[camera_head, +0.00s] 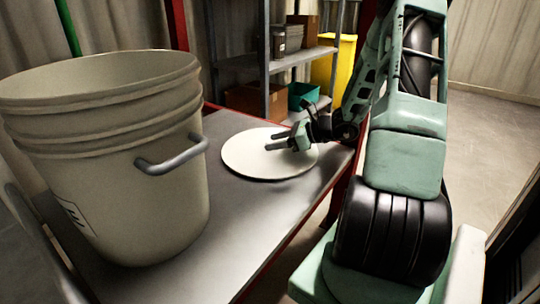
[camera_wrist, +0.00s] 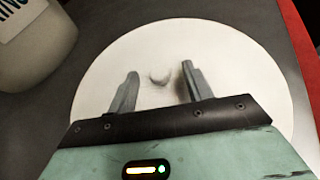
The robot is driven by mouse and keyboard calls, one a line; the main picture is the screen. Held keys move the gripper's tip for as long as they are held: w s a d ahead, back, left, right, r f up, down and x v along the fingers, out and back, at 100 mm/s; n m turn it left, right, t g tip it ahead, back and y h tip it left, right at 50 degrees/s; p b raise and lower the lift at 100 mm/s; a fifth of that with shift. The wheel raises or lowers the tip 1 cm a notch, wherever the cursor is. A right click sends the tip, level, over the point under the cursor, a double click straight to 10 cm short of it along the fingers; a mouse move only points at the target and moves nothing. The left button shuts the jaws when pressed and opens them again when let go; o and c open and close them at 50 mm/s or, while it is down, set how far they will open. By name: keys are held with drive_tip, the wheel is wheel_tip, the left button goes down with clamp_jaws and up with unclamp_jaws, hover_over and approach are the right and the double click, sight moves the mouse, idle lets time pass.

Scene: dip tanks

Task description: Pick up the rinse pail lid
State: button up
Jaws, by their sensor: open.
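The rinse pail lid (camera_head: 258,163) is a flat, off-white disc lying on the grey bench top, to the right of the pail. In the wrist view the lid (camera_wrist: 225,50) fills most of the picture, with a small raised knob or grip (camera_wrist: 158,78) near its middle. My gripper (camera_head: 285,140) is over the lid, with its fingers pointing left. In the wrist view my gripper (camera_wrist: 160,80) is open, and the knob shows between and just beyond its two fingertips. I cannot tell whether the fingers touch the lid.
A large open off-white pail (camera_head: 120,190) with a grey handle stands on the bench (camera_head: 235,225) at left. The bench has a red edge (camera_head: 300,225). A metal shelf (camera_head: 290,60) with boxes, a teal bin (camera_head: 302,96) and a yellow container (camera_head: 335,65) stand behind.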

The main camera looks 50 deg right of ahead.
clamp_jaws()
drive_tip(key=shift+r, duration=0.1)
